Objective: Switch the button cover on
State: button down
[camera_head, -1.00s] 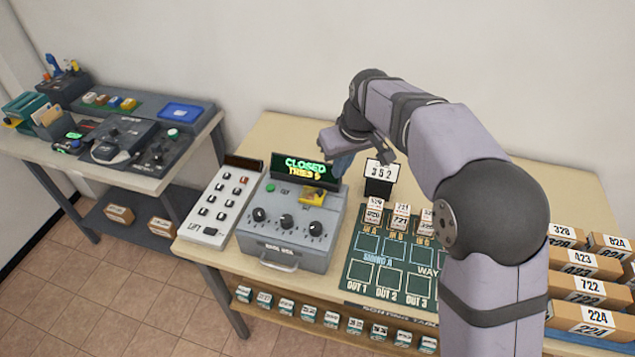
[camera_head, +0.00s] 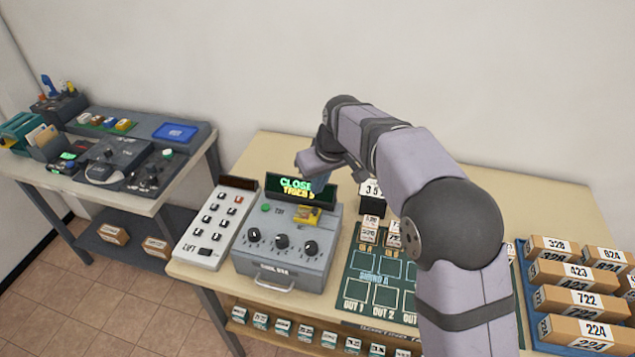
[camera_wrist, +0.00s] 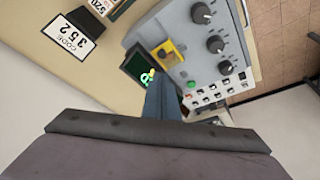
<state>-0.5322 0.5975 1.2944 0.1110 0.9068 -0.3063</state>
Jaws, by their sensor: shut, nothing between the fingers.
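The yellow button cover (camera_head: 307,215) sits on the top right of the grey control box (camera_head: 279,269). In the wrist view the cover (camera_wrist: 171,53) shows as a yellow block with a dark opening; whether it is raised or lowered I cannot tell.
A green button (camera_head: 265,208) and several black knobs (camera_head: 282,241) are on the box. A white keypad panel (camera_head: 216,222) stands to its left. A code 352 card holder (camera_head: 372,198) stands right of the box, behind a green board (camera_head: 369,300) with small labelled blocks.

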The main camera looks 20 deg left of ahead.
jog(key=p, duration=0.3)
send_over(310, 208)
jog(key=s+d, duration=0.1)
jog(key=shift+s+f, duration=0.1)
jog(key=shift+f, duration=3.65)
jog(key=shift+d, duration=0.15)
jog(key=d+b, duration=0.3)
jog(key=d, duration=0.2)
jog(key=shift+d, duration=0.15)
jog(key=shift+r+p, duration=0.4)
jog(key=shift+r, duration=0.1)
jog(key=p+v, duration=0.4)
jog(key=v, duration=0.5)
jog(key=shift+s, duration=0.1)
